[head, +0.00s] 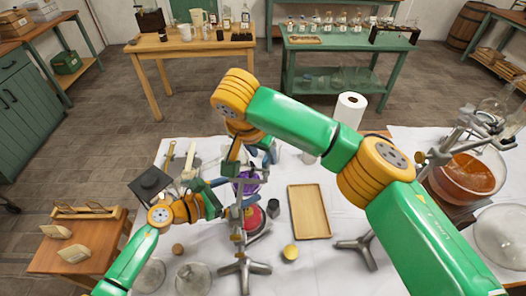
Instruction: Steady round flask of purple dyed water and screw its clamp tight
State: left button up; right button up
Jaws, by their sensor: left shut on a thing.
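The round flask of purple dyed water (247,187) is upright in the middle of the white-covered table, partly hidden by my arms and the stand. It is beside the upright rod of a metal clamp stand (243,268) with a tripod base. The clamp (258,173) is near the flask's upper part, mostly hidden. My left gripper (226,190) reaches in from the left at the flask and is shut on it, as far as I can tell. My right gripper (236,158) points down from above, close to the clamp and rod; its fingers are too small and covered to read.
A red round object (253,218) is below the flask. A wooden tray (309,211) lies to the right, with a paper towel roll (347,112) behind. A second stand base (357,247) and a bowl of orange liquid (467,178) are farther right. A yellow ball (290,252) lies in front.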

pick_arm(q)
jog(key=shift+w+r, duration=0.1)
jog(key=shift+r, duration=0.25)
pick_arm(e)
jog(key=shift+s+d, duration=0.1)
jog(key=shift+d, duration=0.1)
